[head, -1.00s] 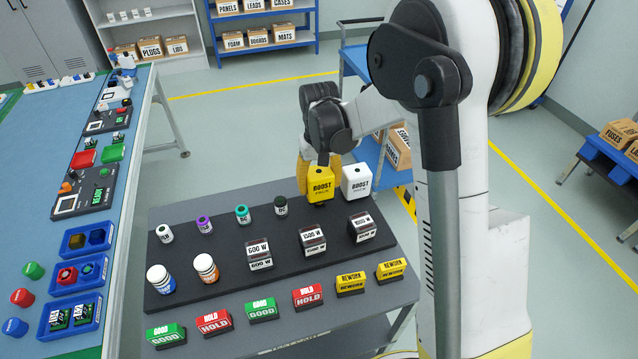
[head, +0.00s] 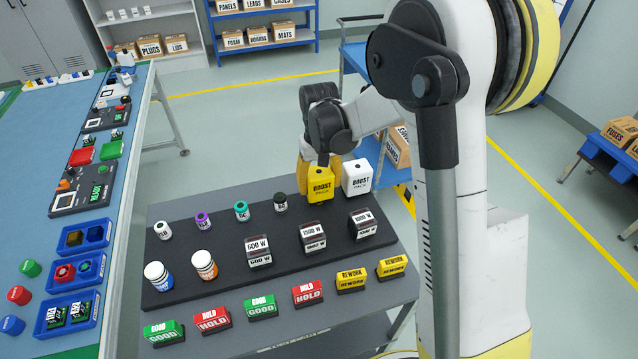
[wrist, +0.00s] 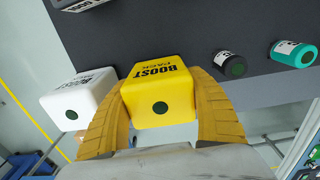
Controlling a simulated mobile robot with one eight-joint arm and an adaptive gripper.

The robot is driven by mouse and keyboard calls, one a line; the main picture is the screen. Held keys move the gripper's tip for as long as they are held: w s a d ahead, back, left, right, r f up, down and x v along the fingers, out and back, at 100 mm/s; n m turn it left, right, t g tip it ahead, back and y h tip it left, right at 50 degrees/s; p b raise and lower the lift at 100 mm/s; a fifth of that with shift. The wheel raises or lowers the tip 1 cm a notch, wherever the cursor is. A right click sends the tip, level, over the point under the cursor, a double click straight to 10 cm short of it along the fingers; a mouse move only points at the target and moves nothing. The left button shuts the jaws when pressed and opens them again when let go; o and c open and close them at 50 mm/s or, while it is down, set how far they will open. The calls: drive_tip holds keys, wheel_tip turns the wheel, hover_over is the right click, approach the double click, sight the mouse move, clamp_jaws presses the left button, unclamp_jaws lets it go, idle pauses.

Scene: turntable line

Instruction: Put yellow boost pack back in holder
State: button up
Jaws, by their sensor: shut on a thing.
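The yellow boost pack (head: 320,184) is a yellow cube with black BOOST PACK lettering at the back edge of the dark holder board (head: 215,278). My gripper (wrist: 163,125) has its yellow fingers on both sides of the pack and is shut on it. In the wrist view the pack (wrist: 158,92) fills the space between the fingers. In the head view my gripper is partly hidden behind the pack. The white boost pack (head: 357,177) stands just right of it, and shows left of it in the wrist view (wrist: 84,100). The pack's underside and its seat are hidden.
The board holds several small bottles, jars (head: 205,265) and watt-marked blocks (head: 258,251). A row of GOOD, HOLD and REWORK blocks (head: 260,306) stands along the cart's front. A blue-topped bench (head: 60,225) with trays is at left.

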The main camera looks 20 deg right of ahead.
drive_tip(key=shift+f+b, duration=0.4)
drive_tip(key=shift+f, duration=0.15)
drive_tip(key=o, duration=1.5)
wheel_tip(320, 180, up, 12)
drive_tip(key=shift+r, duration=0.1)
drive_tip(key=shift+s+r, duration=0.25)
drive_tip(key=shift+s, duration=0.05)
drive_tip(key=s+r+t, duration=0.1)
drive_tip(key=s+t, duration=0.1)
drive_tip(key=s, duration=0.5)
drive_tip(key=s+r+t, duration=0.1)
drive_tip(key=s+t, duration=0.1)
drive_tip(key=s, duration=0.5)
drive_tip(key=s+r+t, duration=0.1)
drive_tip(key=s+t, duration=0.2)
drive_tip(key=s, duration=0.4)
drive_tip(key=shift+s+r, duration=0.15)
drive_tip(key=shift+r, duration=0.15)
